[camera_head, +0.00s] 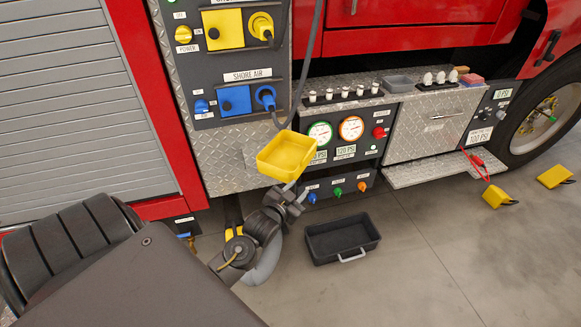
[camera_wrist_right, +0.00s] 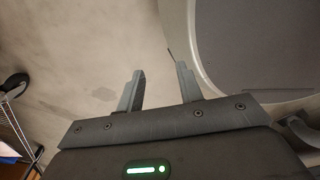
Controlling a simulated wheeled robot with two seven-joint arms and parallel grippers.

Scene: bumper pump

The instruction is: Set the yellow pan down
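The yellow pan (camera_head: 287,158) is a shallow rectangular tray. In the head view it is up in front of the truck's gauge panel, its open side facing up and toward me. My left gripper (camera_head: 290,190) is at the pan's near lower edge and appears shut on it; the exact grip is small and partly hidden. My right gripper (camera_wrist_right: 160,76) shows only in the right wrist view, where its two fingers stand apart with nothing between them.
A black bin (camera_head: 342,239) with a grey handle sits on the floor below the gauge panel (camera_head: 343,133). A diamond-plate step (camera_head: 432,169) juts out right of the panel. Yellow wheel chocks (camera_head: 497,194) lie near the tyre (camera_head: 537,115). The floor front right is clear.

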